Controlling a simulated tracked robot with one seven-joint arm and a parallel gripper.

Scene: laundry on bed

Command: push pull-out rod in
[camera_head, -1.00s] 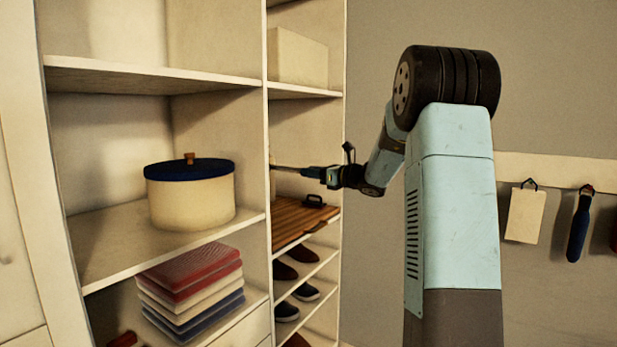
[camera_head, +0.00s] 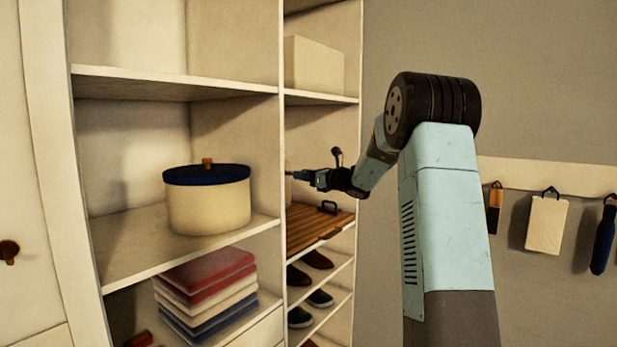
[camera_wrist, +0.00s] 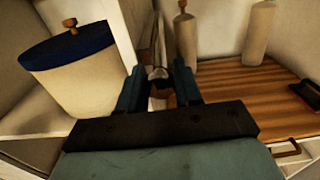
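The pull-out rod is a thin dark rod at the cabinet's middle divider. Only a short bit shows in the head view between the divider and my gripper (camera_head: 301,175). My gripper is inside the narrow right bay, above the slatted wooden board (camera_head: 305,226).
A cream pot with a blue lid (camera_head: 207,198) stands on the left shelf, above folded cloths (camera_head: 207,288). Two pale bottles, one at the back right (camera_wrist: 258,32), stand by the board. A black handle (camera_head: 327,207) sits on it. Shoes (camera_head: 318,260) lie below.

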